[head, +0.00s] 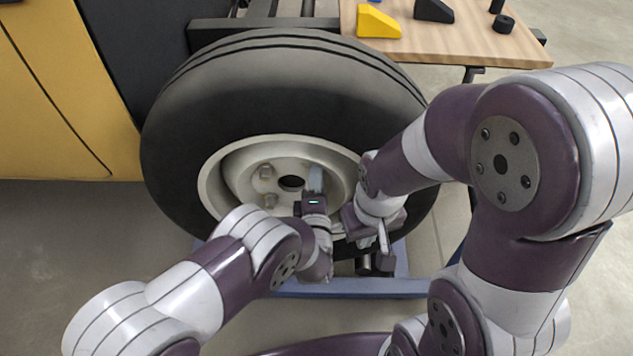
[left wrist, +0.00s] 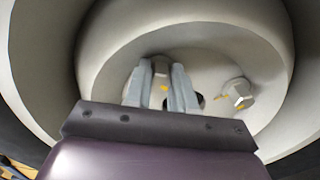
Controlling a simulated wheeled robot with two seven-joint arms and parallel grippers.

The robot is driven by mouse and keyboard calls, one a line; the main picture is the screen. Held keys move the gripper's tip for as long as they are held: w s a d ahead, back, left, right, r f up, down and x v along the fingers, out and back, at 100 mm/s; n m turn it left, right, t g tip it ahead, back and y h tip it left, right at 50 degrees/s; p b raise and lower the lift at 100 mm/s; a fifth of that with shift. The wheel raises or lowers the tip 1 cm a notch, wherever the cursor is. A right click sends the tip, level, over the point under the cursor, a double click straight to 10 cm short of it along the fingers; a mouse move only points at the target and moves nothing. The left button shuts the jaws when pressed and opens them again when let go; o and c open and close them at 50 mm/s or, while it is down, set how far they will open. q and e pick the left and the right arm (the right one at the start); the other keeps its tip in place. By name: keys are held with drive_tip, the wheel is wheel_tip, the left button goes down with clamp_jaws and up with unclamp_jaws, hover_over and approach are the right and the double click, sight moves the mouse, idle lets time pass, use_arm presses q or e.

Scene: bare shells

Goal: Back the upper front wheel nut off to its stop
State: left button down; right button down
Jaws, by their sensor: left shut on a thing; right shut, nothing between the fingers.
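The wheel (head: 285,95) has a black tyre and a pale rim with a round hub (head: 240,180). My left gripper (head: 315,178) reaches the hub's upper right. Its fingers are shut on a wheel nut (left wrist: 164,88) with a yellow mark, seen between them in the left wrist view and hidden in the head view. Another nut (left wrist: 238,92) with yellow marks sits to its right there. My right gripper (head: 384,243) is shut and empty, before the tyre's lower right.
A wooden bench (head: 440,45) at the top right carries a yellow block (head: 378,22), a black block (head: 433,10) and a black ring-like part (head: 503,23). A yellow body panel (head: 60,100) stands at the left. A blue frame (head: 340,288) lies under the wheel. Floor at lower left is clear.

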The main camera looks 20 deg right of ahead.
use_arm(q)
drive_tip(key=n+b, duration=0.1)
drive_tip(key=n, duration=0.4)
drive_tip(key=shift+w+r, duration=0.1)
drive_tip(key=shift+r, duration=0.05)
drive_tip(key=shift+n, duration=0.4)
drive_tip(key=c, duration=0.9)
unclamp_jaws()
drive_tip(key=shift+c, duration=0.2)
